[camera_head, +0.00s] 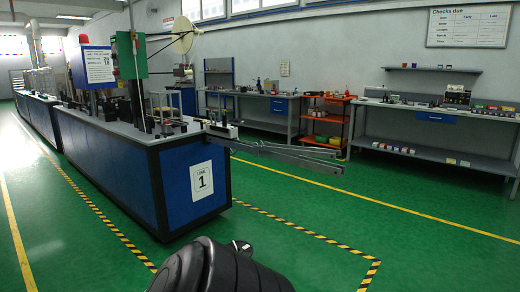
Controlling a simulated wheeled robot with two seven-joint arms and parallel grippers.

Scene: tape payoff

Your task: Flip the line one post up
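Line one is a long bench with blue side panels and a grey top (130,131), at left centre, with a white "LINE 1" sign (201,180) on its near end. A blue board with a white notice (98,66) stands above it, with a red lamp (84,39) on top. A green panel (131,55) stands upright beside it, with a pale reel (182,35) behind. Two long grey bars (290,156) stick out to the right from the near end, about level. Which part is the post cannot be told. Neither of my grippers is in view.
Yellow-black floor tape (300,234) runs around the bench, with open green floor to its right. An orange shelf cart (325,120), workbenches (430,112) and a wall board (467,26) stand along the back. A black rounded shape (220,268) fills the bottom centre.

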